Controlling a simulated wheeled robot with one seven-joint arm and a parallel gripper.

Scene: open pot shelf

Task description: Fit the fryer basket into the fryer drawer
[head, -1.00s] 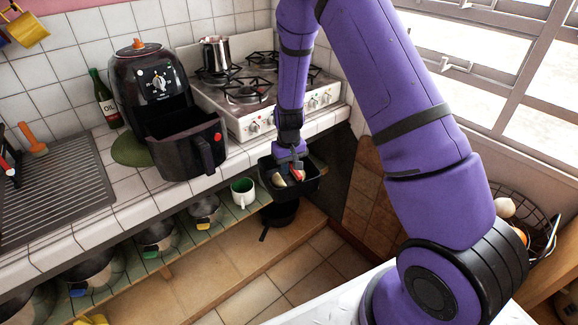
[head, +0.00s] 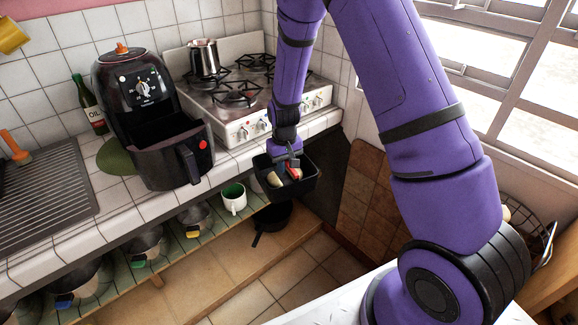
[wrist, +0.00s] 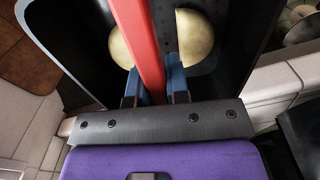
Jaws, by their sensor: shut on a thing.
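The black fryer basket (head: 292,196) hangs in front of the counter below the stove, level or nearly so, with pale yellowish pieces (head: 274,180) inside. My gripper (head: 288,163) is above it, its blue fingers shut on the basket's red bar (head: 295,173). The wrist view shows the red bar (wrist: 140,45) between the fingers (wrist: 155,82), with the basket's dark wall (wrist: 75,45) around. The fryer drawer (head: 160,165) is pulled out of the black air fryer (head: 128,75) on the counter, to the left of the basket and apart from it. The drawer's inner floor is hidden.
A white-green mug (head: 233,203) and several pots stand on the shelf under the counter. A dark pan (head: 272,217) is just below the basket. The stove (head: 250,122) stands right of the fryer, an oil bottle (head: 92,110) left. The tiled counter front is clear.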

